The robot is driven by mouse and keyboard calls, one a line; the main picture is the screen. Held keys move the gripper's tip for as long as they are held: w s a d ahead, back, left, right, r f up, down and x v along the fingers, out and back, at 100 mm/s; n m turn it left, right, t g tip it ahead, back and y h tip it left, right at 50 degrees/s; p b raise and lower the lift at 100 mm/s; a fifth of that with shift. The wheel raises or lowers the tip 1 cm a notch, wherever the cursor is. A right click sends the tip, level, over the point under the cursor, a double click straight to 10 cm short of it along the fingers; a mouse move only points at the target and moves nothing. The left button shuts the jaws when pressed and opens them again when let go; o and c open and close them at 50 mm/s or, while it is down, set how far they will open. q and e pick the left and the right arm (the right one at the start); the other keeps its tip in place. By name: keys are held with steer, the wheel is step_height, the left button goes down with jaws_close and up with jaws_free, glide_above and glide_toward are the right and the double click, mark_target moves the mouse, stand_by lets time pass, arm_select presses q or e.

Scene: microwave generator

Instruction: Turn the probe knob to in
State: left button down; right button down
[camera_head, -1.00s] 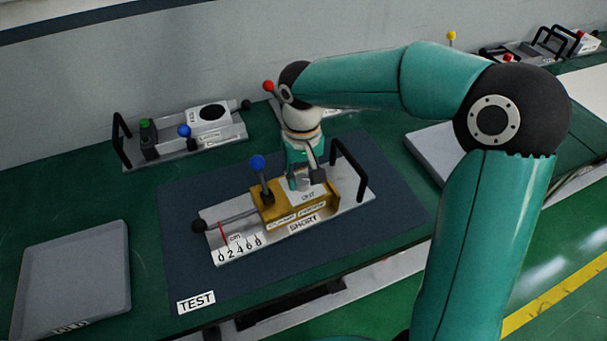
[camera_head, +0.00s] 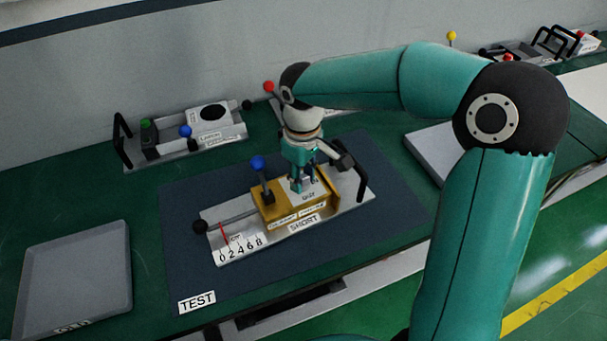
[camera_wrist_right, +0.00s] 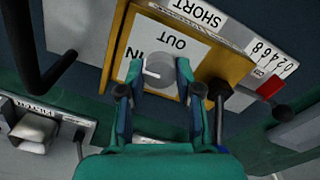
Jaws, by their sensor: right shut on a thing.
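The yellow unit (camera_head: 265,207) sits on a silver base plate (camera_head: 228,253) on the blue TEST mat. The round grey probe knob (camera_wrist_right: 165,74) shows between my fingers in the right wrist view, on a white label plate (camera_wrist_right: 187,48) marked OUT and IN. A light line on the knob lies on its left side, near the IN lettering. My right gripper (camera_head: 302,188) points down onto the plate from above. In the right wrist view my right gripper (camera_wrist_right: 158,75) is shut on the knob, one finger at each side. My left gripper is not in view.
A blue-topped lever (camera_head: 258,164) rises beside the gripper on the left. A black handle (camera_head: 362,180) stands close on the right. Another device (camera_head: 210,135) sits behind, and an empty grey tray (camera_head: 75,280) lies at the left.

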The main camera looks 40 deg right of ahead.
mark_target(304, 180)
stand_by(0.3)
steer(key=c, duration=0.8)
jaws_free()
steer(key=shift+o, duration=0.2)
step_height(304, 180, up, 12)
steer(key=shift+s+f, duration=0.1)
